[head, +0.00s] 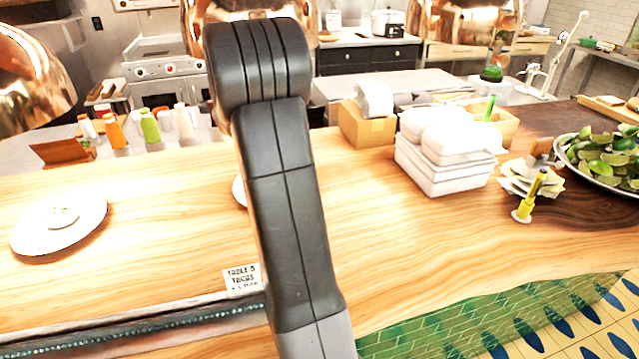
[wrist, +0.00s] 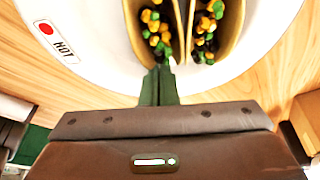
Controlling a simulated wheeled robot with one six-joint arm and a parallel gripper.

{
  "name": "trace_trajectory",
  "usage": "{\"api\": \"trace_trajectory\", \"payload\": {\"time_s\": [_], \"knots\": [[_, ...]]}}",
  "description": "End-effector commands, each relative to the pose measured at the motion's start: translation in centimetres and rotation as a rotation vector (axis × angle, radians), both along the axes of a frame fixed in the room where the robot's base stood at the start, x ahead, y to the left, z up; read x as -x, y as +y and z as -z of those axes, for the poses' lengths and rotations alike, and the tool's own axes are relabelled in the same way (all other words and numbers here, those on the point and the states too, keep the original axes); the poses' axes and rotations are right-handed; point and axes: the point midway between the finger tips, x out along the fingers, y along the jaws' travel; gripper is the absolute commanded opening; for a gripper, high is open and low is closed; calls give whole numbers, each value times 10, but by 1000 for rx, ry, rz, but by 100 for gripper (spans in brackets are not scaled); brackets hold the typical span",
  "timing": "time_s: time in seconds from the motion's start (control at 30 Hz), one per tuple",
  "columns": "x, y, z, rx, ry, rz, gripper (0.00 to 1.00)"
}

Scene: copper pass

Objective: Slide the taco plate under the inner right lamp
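The taco plate (wrist: 100,75) is white and round, with two filled tacos (wrist: 203,32) on it, in the wrist view. My gripper (wrist: 163,70) points at it with its two dark fingers together; no gap shows between them. The fingertips overlap the near rim by the tacos; whether they touch the plate cannot be told. In the head view my arm hides the gripper, and only a sliver of a white plate (head: 238,191) shows beside it. Copper lamps hang at left (head: 30,85), centre (head: 250,12) and right (head: 462,22); which is the inner right one is unclear.
A white plate with white food (head: 35,240) lies at the left of the wooden counter (head: 385,265). A card (head: 242,279) stands at the front edge. White containers (head: 445,160), a yellow-handled tool (head: 530,195) and a lime bowl (head: 590,183) are to the right. Counter between arm and containers is clear.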

Motion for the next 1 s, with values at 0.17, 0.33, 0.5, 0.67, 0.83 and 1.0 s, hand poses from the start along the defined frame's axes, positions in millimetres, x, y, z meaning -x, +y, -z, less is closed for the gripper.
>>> {"api": "trace_trajectory", "payload": {"time_s": [0.17,0.33,0.5,0.67,0.83,1.0], "knots": [[-2,13,0,0,0,-1,0],[-2,12,0,0,0,0,0],[-2,12,-1,0,-1,0,0],[-4,18,-17,-1,-4,0,0],[-5,28,-44,-1,-4,-1,0],[-6,35,-64,-1,-2,-2,0]]}}
